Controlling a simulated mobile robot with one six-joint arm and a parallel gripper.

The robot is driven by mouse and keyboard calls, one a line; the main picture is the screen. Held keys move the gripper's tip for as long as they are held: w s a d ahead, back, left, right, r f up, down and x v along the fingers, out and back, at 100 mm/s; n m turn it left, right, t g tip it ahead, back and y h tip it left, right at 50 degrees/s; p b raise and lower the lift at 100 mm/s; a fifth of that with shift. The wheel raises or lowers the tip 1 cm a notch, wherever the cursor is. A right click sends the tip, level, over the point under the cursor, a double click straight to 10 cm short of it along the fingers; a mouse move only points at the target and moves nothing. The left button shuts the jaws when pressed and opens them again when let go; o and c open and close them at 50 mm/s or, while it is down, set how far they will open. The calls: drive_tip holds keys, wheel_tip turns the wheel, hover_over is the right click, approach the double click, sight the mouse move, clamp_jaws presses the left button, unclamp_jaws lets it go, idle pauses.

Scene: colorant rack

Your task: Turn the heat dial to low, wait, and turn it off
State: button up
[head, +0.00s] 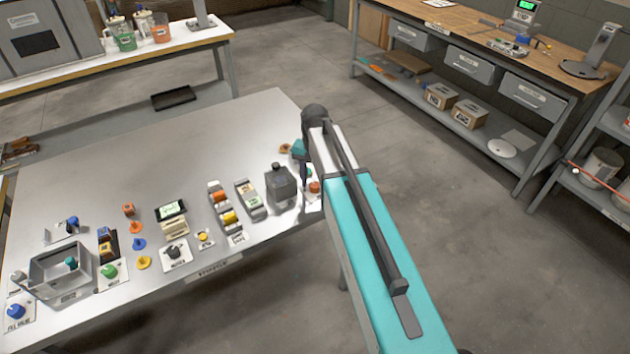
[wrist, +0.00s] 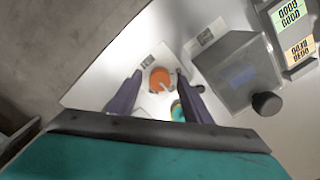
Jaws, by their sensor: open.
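An orange-red dial (wrist: 160,78) sits on a white plate in the wrist view, with a pale mark on its lower right. It looks like the heat dial, but its label is too small to read. It also shows in the head view as a red knob (head: 314,187) at the table's right end, partly beside my arm. My gripper (wrist: 158,74) is open, with its two dark fingers on either side of the dial in the picture. I cannot tell whether they touch it. In the head view my arm hides most of the gripper.
A grey box-shaped device (wrist: 236,75) with a dark knob stands right of the dial in the wrist view; it also shows in the head view (head: 281,186). Several switches and knobs line the table's front. The steel table's (head: 180,140) back is clear.

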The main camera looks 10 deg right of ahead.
drive_tip(key=shift+f, duration=0.15)
drive_tip(key=c, duration=1.1)
drive_tip(key=shift+o, duration=0.2)
drive_tip(key=shift+n, duration=0.5)
drive_tip(key=n, duration=0.4)
drive_tip(key=shift+n, duration=0.4)
drive_tip(key=n, duration=0.6)
drive_tip(key=o, duration=1.1)
drive_tip(key=shift+c, duration=0.2)
